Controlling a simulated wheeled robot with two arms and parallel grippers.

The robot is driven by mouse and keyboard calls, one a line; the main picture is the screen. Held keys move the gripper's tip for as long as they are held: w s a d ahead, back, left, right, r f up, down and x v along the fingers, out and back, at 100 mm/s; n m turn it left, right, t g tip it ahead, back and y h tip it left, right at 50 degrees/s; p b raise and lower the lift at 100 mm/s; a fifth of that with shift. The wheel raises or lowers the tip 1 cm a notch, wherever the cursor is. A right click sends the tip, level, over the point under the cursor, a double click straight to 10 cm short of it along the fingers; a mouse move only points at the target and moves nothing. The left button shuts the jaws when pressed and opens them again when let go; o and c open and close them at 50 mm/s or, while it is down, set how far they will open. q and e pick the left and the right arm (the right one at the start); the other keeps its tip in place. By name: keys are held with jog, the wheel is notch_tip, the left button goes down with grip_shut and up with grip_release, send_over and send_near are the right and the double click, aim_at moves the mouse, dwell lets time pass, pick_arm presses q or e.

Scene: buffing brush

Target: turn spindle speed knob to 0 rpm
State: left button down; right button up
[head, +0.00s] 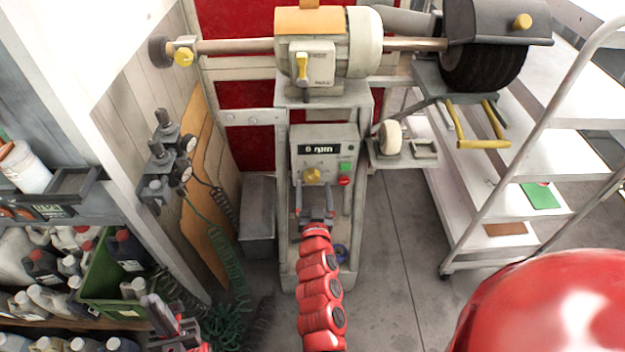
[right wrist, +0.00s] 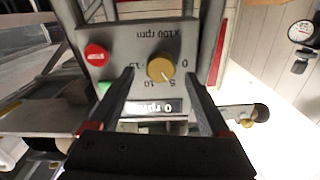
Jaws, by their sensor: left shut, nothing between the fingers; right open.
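The spindle speed knob (head: 312,175) is yellow and sits on the grey control panel (head: 340,136), below a display (head: 321,149) that reads 0 rpm. In the right wrist view the panel is upside down; the knob (right wrist: 160,69) has a white pointer mark directed near the 5 on its x100 rpm scale. My right gripper (head: 315,194) is open in front of the panel. Its fingers (right wrist: 159,76) appear on either side of the knob, with visible gaps. My left gripper (head: 172,324) is shut and empty at the lower left, far from the panel.
A green button (head: 345,166) and a red button (head: 344,181) lie right of the knob. The motor with its buffing brush (head: 484,66) stands above. A small shelf (head: 405,158) juts out right. A green crate (head: 102,282) and bottles are at left.

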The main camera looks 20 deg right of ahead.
aim_at(312, 175)
jog(key=shift+x, duration=1.35)
grip_shut()
